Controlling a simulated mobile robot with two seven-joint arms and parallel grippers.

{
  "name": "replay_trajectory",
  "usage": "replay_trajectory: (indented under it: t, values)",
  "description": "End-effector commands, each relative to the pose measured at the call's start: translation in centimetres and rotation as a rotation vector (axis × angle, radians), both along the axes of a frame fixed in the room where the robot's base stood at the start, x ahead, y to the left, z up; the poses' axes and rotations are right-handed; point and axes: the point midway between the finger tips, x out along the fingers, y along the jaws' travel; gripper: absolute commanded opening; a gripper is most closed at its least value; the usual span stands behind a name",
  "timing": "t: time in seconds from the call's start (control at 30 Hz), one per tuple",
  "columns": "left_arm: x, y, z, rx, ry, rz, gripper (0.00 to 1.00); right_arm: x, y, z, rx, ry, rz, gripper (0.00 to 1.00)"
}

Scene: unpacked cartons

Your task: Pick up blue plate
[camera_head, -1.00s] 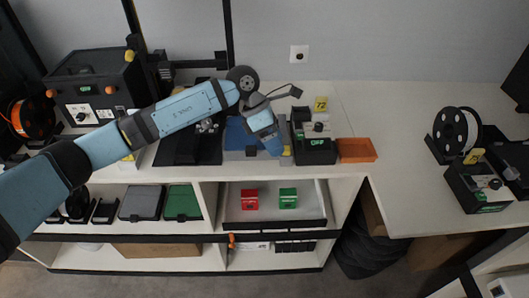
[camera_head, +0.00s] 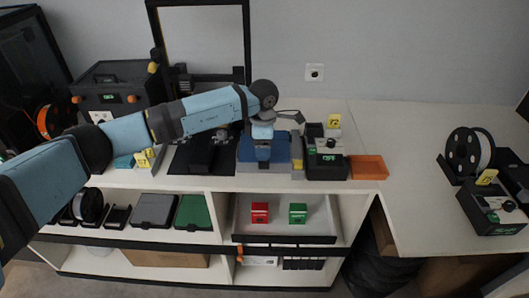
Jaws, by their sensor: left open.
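The blue plate (camera_head: 281,150) lies on a grey block-like base (camera_head: 250,168) on the white worktop, near its middle. My left arm reaches in from the left, and my left gripper (camera_head: 263,163) points down in front of the plate's middle, covering part of it. The gripper is open. Its fingertips are small, and I cannot tell whether they touch the plate. My right gripper is out of view.
A black device with a yellow tag (camera_head: 326,160) stands close right of the plate, then an orange tray (camera_head: 368,168). A dark printer (camera_head: 195,150) is on the left. A drawer below holds a red box (camera_head: 260,212) and a green box (camera_head: 298,213). The right counter (camera_head: 405,180) has free room.

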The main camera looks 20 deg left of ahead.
Motion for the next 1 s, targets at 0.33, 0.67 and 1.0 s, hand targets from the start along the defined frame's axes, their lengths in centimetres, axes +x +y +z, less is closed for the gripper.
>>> replay_trajectory:
  t: [0.33,0.67,1.0]
  values:
    - [-0.1,-0.3,-4.1,-0.001,0.003,0.000,0.62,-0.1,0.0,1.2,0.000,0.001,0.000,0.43]
    - [0.0,-0.2,-5.2,0.000,0.000,0.000,0.55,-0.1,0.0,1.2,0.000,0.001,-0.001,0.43]
    - [0.0,-0.2,-5.1,0.000,0.000,0.000,0.00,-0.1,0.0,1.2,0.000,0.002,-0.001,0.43]
